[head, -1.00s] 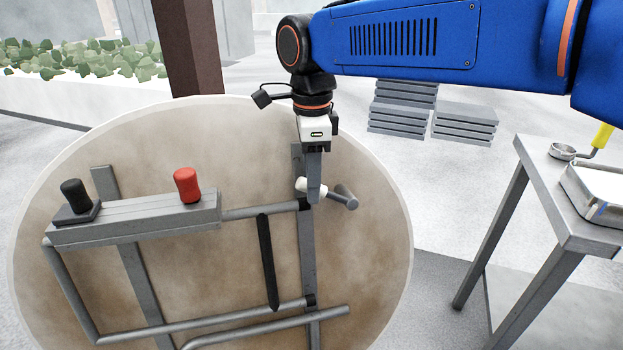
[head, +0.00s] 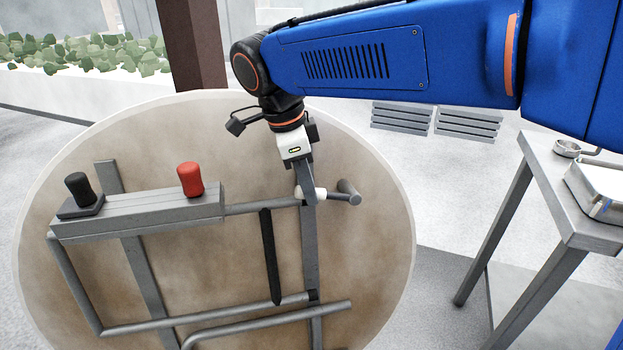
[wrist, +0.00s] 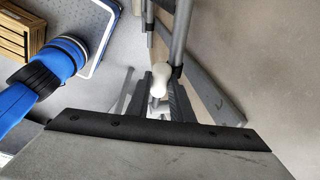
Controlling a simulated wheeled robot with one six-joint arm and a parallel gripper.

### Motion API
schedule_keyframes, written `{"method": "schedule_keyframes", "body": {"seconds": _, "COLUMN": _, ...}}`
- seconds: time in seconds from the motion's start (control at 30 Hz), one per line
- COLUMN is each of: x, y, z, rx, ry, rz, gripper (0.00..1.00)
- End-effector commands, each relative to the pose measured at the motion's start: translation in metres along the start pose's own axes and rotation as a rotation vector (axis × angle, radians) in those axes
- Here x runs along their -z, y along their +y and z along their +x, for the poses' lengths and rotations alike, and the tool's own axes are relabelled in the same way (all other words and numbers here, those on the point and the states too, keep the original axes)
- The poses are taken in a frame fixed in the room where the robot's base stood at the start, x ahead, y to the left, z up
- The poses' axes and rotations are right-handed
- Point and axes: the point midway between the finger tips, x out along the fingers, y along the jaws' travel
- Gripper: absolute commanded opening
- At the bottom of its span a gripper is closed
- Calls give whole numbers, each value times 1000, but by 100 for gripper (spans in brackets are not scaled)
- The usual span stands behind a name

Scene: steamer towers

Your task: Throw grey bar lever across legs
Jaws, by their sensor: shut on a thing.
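A round beige tabletop (head: 370,265) stands on edge with grey metal legs (head: 135,270) folded against it. A grey bar lever (head: 340,196) crosses the right leg strip near its upper part and carries a white sleeve (head: 318,193). My gripper (head: 309,195) reaches down from above, tilted, with its fingers at the white sleeve. It is shut on the lever there. In the wrist view the white sleeve (wrist: 161,76) lies between the fingertips (wrist: 160,92). The exact contact is partly hidden by the near finger.
A grey block (head: 140,212) on the legs carries a black knob (head: 78,187) and a red knob (head: 190,179). A metal side table (head: 570,235) stands at the right. A brown post (head: 195,45) stands behind.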

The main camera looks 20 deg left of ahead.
Motion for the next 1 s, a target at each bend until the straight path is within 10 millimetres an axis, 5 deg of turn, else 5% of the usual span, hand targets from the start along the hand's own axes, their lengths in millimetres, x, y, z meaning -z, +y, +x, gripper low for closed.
{"method": "schedule_keyframes", "body": {"seconds": 0.37, "x": -2, "y": 1, "z": 2, "rx": 4, "ry": 24, "rz": -4, "gripper": 0}}
{"method": "schedule_keyframes", "body": {"seconds": 0.4, "x": -2, "y": 1, "z": 2, "rx": 4, "ry": 23, "rz": -4, "gripper": 22}}
{"method": "schedule_keyframes", "body": {"seconds": 0.5, "x": -2, "y": 1, "z": 2, "rx": 4, "ry": 23, "rz": -4, "gripper": 39}}
{"method": "schedule_keyframes", "body": {"seconds": 0.83, "x": -2, "y": 0, "z": -1, "rx": 4, "ry": 22, "rz": -4, "gripper": 39}}
{"method": "schedule_keyframes", "body": {"seconds": 1.0, "x": -2, "y": 0, "z": -19, "rx": 6, "ry": 21, "rz": -5, "gripper": 39}}
